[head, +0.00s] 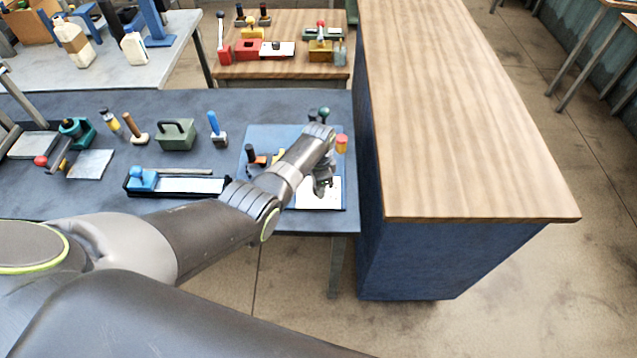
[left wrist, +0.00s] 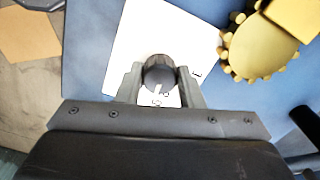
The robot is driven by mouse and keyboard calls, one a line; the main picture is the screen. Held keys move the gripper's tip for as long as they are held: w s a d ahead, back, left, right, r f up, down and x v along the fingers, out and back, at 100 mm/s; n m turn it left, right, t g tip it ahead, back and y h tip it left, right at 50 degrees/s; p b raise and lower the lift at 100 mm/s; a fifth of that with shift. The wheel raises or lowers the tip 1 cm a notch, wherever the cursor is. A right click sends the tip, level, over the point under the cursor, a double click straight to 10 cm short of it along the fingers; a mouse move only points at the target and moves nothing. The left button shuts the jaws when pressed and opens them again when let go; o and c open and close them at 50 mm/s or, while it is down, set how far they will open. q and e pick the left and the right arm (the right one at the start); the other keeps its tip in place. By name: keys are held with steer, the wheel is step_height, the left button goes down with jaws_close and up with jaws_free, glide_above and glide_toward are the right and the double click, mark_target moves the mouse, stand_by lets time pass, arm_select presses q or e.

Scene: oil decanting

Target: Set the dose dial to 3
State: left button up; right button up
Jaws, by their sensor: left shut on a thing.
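The dose dial (left wrist: 158,76) is a dark round knob with a pale pointer mark, seen in the left wrist view on a white plate (left wrist: 190,38) with small black markings. My left gripper (left wrist: 157,84) is shut on the dial, one finger on each side. In the head view my left gripper (head: 322,186) reaches down over the white plate (head: 326,198) on the blue board, and my arm hides the dial there. The number the pointer faces is too small to read surely. My right gripper is not in view.
A yellow knobbed part (left wrist: 262,45) lies close to the right of the plate. A red and yellow piece (head: 341,144) stands on the blue board (head: 255,135). A tall wooden-topped counter (head: 455,110) stands just right of the bench (head: 60,205).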

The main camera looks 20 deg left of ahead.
arm_select(q)
steer(key=m, duration=0.3)
steer(key=shift+w+r+m, duration=0.1)
steer(key=shift+m, duration=0.3)
steer(key=shift+m+p, duration=0.4)
steer(key=shift+m, duration=1.4)
steer(key=o, duration=1)
steer(key=shift+r+b, duration=0.45)
steer(key=shift+r, duration=0.9)
step_height(320, 180, up, 15)
steer(key=b, duration=0.2)
steer(key=shift+f, duration=0.2)
